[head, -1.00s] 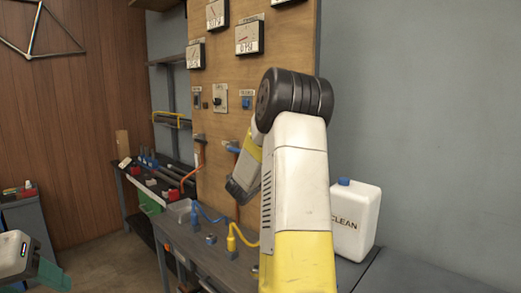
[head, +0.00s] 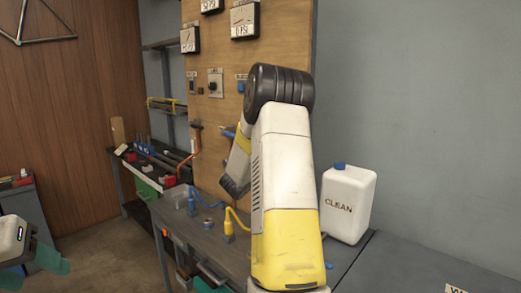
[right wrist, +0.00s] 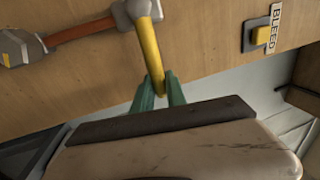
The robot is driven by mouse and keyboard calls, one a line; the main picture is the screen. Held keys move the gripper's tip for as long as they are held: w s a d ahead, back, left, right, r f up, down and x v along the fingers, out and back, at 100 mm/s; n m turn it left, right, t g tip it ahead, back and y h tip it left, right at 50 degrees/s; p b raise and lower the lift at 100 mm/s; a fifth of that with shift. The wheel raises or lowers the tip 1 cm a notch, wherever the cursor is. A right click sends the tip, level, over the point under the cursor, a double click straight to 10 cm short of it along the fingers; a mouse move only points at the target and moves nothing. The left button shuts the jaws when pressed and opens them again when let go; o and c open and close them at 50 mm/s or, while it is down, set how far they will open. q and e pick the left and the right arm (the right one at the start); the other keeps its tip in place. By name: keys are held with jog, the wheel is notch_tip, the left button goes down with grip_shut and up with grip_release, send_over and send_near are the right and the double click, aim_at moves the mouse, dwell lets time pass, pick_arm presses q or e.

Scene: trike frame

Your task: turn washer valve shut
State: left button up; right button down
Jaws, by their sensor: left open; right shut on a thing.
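In the right wrist view, a yellow lever handle (right wrist: 149,52) hangs from a metal valve body (right wrist: 137,12) on the wooden board. It slants down and to the right. My right gripper (right wrist: 160,90) has its green fingers around the handle's lower end and is shut on it. In the head view the right gripper and this handle are hidden behind my right arm. My left gripper (head: 55,262) is at the lower left of the head view, open and away from the board, with nothing seen in it.
A yellow switch labelled BLEED (right wrist: 262,35) is to the right. A white CLEAN jug (head: 347,205) stands on the bench (head: 205,250) near my right arm. Blue and yellow hose fittings (head: 229,225) stand on the bench.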

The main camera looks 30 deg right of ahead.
jog(key=shift+f, duration=0.1)
jog(key=c, duration=1.3)
grip_release()
jog(key=shift+c, duration=0.2)
jog(key=v, duration=0.7)
jog(key=shift+a, duration=0.4)
